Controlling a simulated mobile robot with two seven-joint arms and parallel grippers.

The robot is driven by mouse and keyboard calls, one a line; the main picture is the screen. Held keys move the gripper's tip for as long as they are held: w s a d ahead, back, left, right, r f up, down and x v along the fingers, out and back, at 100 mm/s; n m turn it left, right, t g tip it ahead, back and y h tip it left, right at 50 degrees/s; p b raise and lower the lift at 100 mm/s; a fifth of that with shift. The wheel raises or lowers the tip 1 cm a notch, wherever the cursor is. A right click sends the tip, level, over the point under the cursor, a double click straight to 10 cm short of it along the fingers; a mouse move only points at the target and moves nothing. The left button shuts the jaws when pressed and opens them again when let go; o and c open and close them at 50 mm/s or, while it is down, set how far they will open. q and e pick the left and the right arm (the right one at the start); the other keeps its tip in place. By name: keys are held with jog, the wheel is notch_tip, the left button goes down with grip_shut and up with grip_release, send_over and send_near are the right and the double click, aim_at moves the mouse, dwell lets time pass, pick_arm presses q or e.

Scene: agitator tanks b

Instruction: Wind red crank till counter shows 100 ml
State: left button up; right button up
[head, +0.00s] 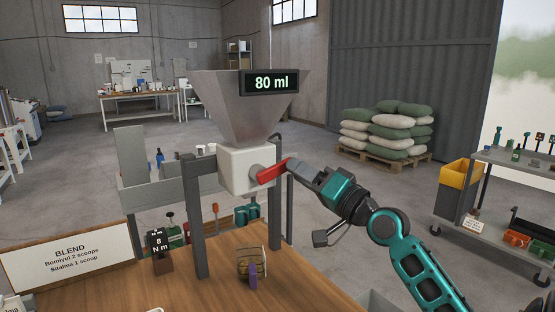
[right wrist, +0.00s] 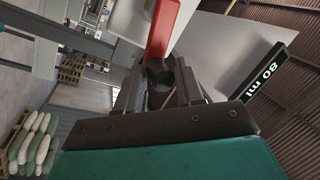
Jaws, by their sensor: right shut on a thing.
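My right gripper (head: 296,167) is shut at the crank's outer end. In the right wrist view the red crank arm (right wrist: 162,30) runs up from a dark handle (right wrist: 160,75) between the fingers. My left gripper is not in view.
A jar (head: 252,264) with a purple part stands below the dispenser between its grey legs. A small 8 N m display (head: 157,243) and a BLEND sign (head: 70,257) stand at the left. A cart (head: 515,170) and stacked sacks (head: 385,128) are farther back.

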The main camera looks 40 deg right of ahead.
jog(key=shift+a, duration=0.2)
jog(key=shift+f+m+h+p, duration=0.4)
jog(key=shift+f+m+p, duration=0.05)
jog(key=shift+m, duration=0.75)
jog(key=shift+f+m+t+h, duration=0.3)
jog(key=shift+f+m, duration=0.2)
jog(key=shift+m, duration=0.6)
jog(key=shift+f+m+h+p, duration=0.25)
jog(key=shift+m+h+p, duration=0.15)
jog(key=shift+m, duration=0.4)
jog(key=shift+a+f+m, duration=0.1)
jog(key=shift+f+m, duration=0.15)
jog(key=shift+m, duration=0.35)
jog(key=shift+a+f+m+h, duration=0.2)
jog(key=shift+m+h, duration=0.25)
jog(key=shift+m, duration=0.35)
jog(key=shift+a+f+m+h, duration=0.1)
jog(key=shift+f+m+h, duration=0.3)
jog(key=shift+m, duration=0.4)
jog(key=shift+r, duration=0.1)
